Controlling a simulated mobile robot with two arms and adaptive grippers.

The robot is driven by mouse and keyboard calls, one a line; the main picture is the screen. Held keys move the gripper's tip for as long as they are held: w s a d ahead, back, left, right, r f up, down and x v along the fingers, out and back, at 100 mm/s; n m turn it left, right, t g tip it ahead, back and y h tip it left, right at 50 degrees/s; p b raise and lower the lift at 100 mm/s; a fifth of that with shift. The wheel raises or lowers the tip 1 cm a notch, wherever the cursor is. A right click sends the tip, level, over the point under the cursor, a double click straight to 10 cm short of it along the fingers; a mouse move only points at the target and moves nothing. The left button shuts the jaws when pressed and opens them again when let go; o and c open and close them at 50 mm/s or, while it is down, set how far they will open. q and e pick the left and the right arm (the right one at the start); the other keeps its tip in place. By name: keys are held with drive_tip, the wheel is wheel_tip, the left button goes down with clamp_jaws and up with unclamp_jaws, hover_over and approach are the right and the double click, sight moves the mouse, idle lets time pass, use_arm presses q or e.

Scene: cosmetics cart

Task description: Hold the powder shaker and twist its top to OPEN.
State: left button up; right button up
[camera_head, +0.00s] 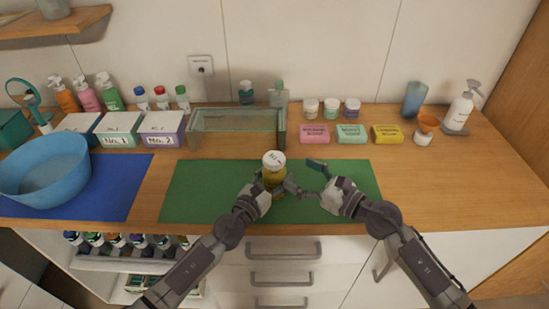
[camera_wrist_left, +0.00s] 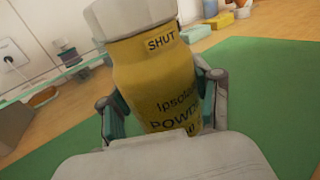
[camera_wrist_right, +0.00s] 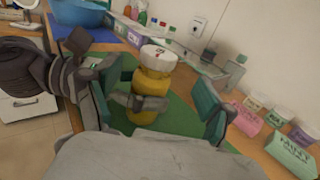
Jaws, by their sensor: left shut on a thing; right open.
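The powder shaker (camera_head: 272,178) is a yellow bottle with a white top (camera_head: 274,159), upright over the green mat (camera_head: 205,190). My left gripper (camera_head: 276,188) is shut around its body, and the fingers show on both sides of it in the left wrist view (camera_wrist_left: 160,105). The word SHUT is on the yellow body just below the white top in that view. My right gripper (camera_head: 309,178) is open and empty, to the right of the shaker. In the right wrist view the shaker (camera_wrist_right: 150,88) shows between the open fingers, farther off. Whether its base touches the mat is unclear.
A glass tray (camera_head: 237,127) stands behind the mat. Pink (camera_head: 314,134), green (camera_head: 351,134) and yellow (camera_head: 388,134) soap boxes lie at the back right. A blue bowl (camera_head: 45,172) sits on a blue mat (camera_head: 120,185) at left. The counter right of the green mat is clear.

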sight(283, 163)
drive_tip(key=x, duration=0.8)
drive_tip(key=shift+w+a, duration=0.15)
drive_tip(key=shift+a, duration=0.1)
drive_tip(key=c, duration=1.2)
